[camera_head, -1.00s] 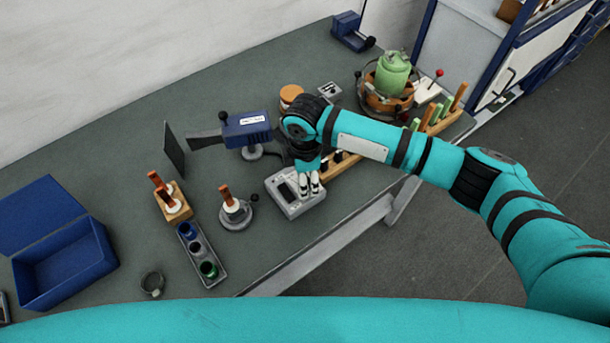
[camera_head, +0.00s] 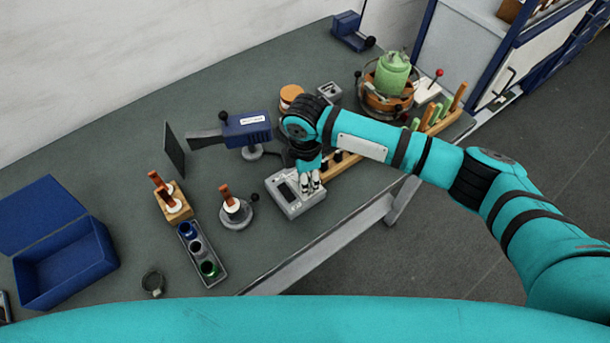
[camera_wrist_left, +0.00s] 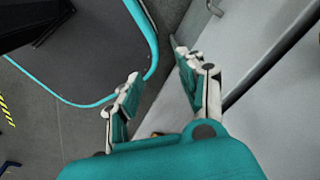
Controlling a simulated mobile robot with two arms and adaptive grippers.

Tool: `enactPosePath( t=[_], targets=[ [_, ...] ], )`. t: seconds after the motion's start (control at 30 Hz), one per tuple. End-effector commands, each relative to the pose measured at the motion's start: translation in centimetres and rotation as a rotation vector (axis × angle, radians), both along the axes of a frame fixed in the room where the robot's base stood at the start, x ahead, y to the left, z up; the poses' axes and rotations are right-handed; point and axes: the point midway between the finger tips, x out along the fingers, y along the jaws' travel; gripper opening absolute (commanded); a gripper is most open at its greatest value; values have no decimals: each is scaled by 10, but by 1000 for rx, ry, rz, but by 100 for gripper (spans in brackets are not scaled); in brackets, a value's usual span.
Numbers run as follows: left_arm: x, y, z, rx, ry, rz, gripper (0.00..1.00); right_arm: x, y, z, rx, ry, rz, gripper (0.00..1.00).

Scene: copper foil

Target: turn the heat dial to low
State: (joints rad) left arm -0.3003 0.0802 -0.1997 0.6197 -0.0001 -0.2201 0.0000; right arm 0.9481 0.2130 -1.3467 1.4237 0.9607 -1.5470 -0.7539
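A grey control box (camera_head: 286,200) with a dark display (camera_head: 287,192) sits near the front edge of the bench. My right arm comes in from the right, and my right gripper (camera_head: 310,184) points down at the right part of this box. I cannot make out the heat dial; the fingers cover that part of the box. The fingertips are close together, but I cannot tell whether they touch or hold anything. My left gripper (camera_wrist_left: 158,70) is open and empty in the left wrist view, away from the bench top.
A blue heat tool (camera_head: 246,129) on a stand is behind the box. A wooden rack (camera_head: 345,168) runs right of it, partly under my arm. A round holder (camera_head: 236,213) and a tray of jars (camera_head: 202,253) stand to the left. The blue bin (camera_head: 62,262) is far left.

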Motion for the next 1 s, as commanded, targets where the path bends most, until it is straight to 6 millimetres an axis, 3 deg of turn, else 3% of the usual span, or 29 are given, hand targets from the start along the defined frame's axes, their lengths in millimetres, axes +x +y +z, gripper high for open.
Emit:
enactPosePath(
  t=[1.0],
  targets=[
    [0,0,8,0,-1,0,40,0,0,0,0,0,925,0]
  ],
)
